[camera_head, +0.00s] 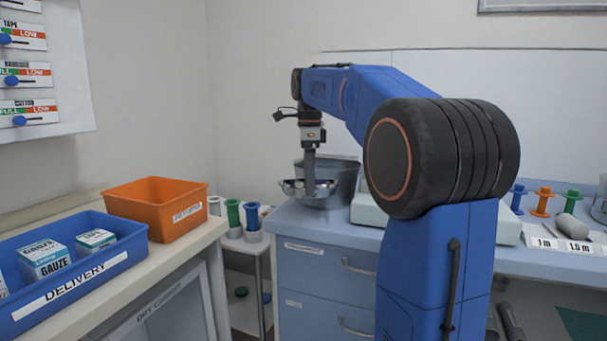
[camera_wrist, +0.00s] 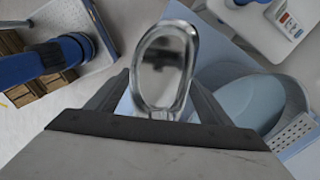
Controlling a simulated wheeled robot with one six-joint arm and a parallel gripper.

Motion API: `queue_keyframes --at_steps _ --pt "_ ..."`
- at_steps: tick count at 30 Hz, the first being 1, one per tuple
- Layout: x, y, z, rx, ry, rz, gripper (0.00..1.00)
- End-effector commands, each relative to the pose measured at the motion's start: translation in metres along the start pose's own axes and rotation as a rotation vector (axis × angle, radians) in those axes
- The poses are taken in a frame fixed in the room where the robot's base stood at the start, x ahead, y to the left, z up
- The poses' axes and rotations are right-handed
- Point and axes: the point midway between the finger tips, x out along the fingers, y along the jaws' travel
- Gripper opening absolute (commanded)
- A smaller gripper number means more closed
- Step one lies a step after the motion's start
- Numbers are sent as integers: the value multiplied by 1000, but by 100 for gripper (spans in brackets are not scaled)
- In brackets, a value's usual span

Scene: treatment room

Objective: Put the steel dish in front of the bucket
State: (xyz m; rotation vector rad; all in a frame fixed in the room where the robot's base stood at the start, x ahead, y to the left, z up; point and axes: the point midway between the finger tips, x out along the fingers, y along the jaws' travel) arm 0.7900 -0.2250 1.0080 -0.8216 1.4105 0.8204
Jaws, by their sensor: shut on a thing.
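My gripper (camera_head: 310,188) points down and is shut on the dish. In the wrist view the dish (camera_wrist: 165,65) shows between the two fingers of my gripper (camera_wrist: 160,88). The grey bucket (camera_head: 342,171) stands on the counter just behind the dish, which partly hides it. A rounded grey-blue shape at right in the wrist view looks like the bucket (camera_wrist: 250,100). I cannot tell whether the dish touches the counter.
The blue drawer counter (camera_head: 335,230) carries a pale box (camera_head: 368,210) right of the bucket. A cart with green and blue spools (camera_head: 252,217) stands to the left. An orange bin (camera_head: 155,205) and a blue delivery bin (camera_head: 75,280) sit on the left table.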

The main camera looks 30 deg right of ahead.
Motion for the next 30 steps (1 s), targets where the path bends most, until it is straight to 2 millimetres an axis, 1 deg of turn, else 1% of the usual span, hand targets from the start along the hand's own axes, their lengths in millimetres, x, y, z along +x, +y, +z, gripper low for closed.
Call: queue_keyframes --at_steps 7,21,24,30 --pt "12 0 0 0 0 1 49" --pt "55 0 0 -1 0 1 49" --pt "61 0 0 -1 0 0 49" --pt "67 0 0 -1 0 0 49"
